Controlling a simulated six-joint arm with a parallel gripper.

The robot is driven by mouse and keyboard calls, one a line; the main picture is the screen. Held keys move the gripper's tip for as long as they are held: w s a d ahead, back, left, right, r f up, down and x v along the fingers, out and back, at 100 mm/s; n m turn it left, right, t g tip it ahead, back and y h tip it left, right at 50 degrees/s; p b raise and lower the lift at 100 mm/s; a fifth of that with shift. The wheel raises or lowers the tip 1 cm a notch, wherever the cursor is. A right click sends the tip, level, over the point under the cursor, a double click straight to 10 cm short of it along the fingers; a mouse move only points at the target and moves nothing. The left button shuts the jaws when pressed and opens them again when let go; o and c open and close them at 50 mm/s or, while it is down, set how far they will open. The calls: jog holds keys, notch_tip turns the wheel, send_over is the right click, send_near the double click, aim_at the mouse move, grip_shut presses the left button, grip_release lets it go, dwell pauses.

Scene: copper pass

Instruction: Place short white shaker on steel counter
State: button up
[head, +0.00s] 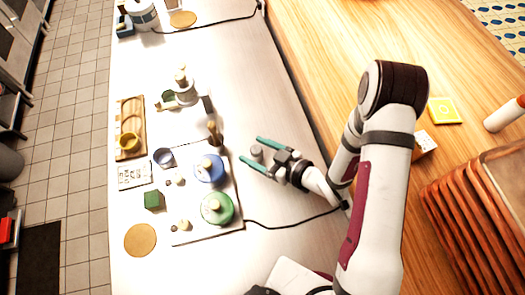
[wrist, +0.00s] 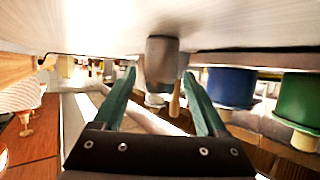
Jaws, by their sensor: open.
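My gripper (head: 250,149), with green fingers, is open and low over the counter, one finger on each side of the shaker. In the wrist view, which shows the scene upside down, the shaker (wrist: 162,60) is centred between the spread fingertips of my gripper (wrist: 159,72). I see no finger clearly touching it.
A blue pot (head: 209,170) and a green pot (head: 217,208) stand just left of my gripper. A dark brown bottle-like thing (head: 214,134) is up and left. A black cable (head: 285,227) lies below. The counter above my gripper is clear.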

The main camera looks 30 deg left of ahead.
jog(key=v, duration=1.2)
